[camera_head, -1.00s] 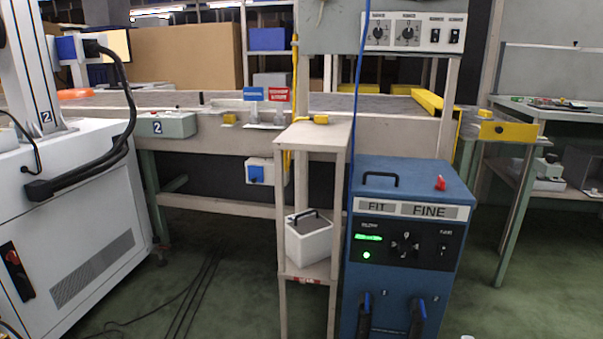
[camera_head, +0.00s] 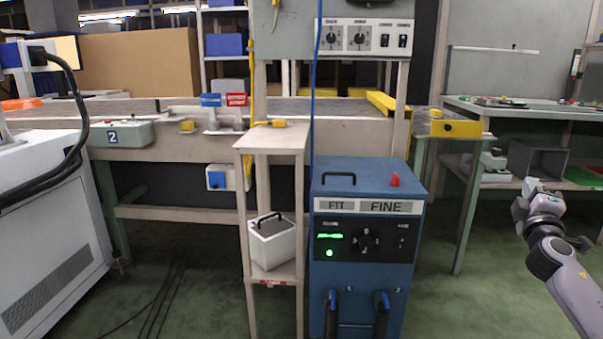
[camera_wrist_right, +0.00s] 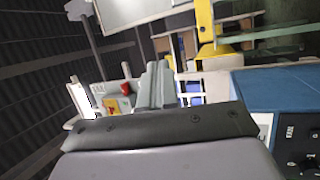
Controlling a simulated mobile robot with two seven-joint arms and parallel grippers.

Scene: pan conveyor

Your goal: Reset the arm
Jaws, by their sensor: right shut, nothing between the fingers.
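My right arm comes in from the right in the head view, and its gripper (camera_head: 534,189) points up in front of the shelves on the right. It is shut and empty. In the right wrist view its closed fingers (camera_wrist_right: 155,85) show above the dark edge of the gripper body, with nothing held between them. It appears clear of the furniture around it. My left gripper is not in view.
The blue machine labelled FINE (camera_head: 369,180) stands mid-view, beside a narrow stand (camera_head: 270,135) holding a white box (camera_head: 272,243). The conveyor (camera_head: 230,138) runs behind. A workbench (camera_head: 535,113) is at the right. Green floor is open between machine and arm.

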